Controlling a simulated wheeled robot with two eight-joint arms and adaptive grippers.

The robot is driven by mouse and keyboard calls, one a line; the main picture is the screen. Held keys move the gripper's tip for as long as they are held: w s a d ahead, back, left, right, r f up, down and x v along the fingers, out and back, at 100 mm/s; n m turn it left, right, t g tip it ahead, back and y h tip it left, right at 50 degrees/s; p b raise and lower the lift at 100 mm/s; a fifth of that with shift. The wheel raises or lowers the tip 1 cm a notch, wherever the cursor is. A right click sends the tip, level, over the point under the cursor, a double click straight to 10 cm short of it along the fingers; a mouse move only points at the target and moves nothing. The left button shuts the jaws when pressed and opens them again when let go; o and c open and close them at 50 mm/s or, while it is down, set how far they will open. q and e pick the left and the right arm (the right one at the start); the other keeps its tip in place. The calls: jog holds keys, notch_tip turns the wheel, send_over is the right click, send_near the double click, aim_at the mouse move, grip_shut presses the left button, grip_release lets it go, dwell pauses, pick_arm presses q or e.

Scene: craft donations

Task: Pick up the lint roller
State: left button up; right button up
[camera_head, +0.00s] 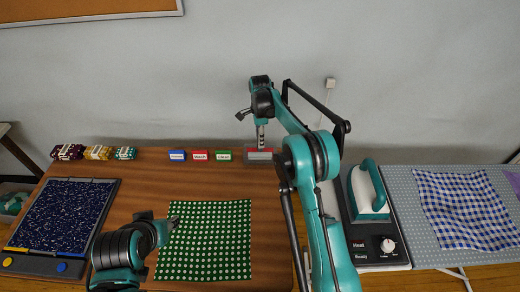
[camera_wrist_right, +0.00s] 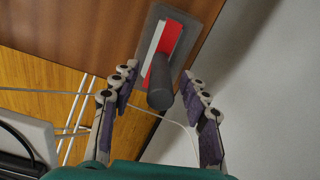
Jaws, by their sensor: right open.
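The lint roller shows in the right wrist view, where its dark grey handle (camera_wrist_right: 160,92) points up toward the camera between my fingers, apart from both. A red and white piece lies beside the handle on a grey base (camera_wrist_right: 197,12). In the head view the grey and red base (camera_head: 252,155) sits at the back right of the wooden table. My right gripper (camera_head: 258,122) is above it, open and empty; it also shows in the right wrist view (camera_wrist_right: 160,108). My left gripper (camera_head: 172,224) is low over the green dotted cloth; its opening is unclear.
Blue, red and green labels (camera_head: 200,155) stand left of the roller. Several bundles (camera_head: 97,153) lie at the back left. A teal iron (camera_head: 368,190) stands right, beside the ironing board (camera_head: 405,195). The wall is close behind the table. The green cloth (camera_head: 215,240) lies flat in front.

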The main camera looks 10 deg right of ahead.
aim_at(250, 150)
notch_tip(250, 150, down, 3)
jog(key=shift+f+b, duration=0.2)
jog(key=shift+b, duration=0.25)
jog(key=shift+r, duration=0.1)
grip_shut()
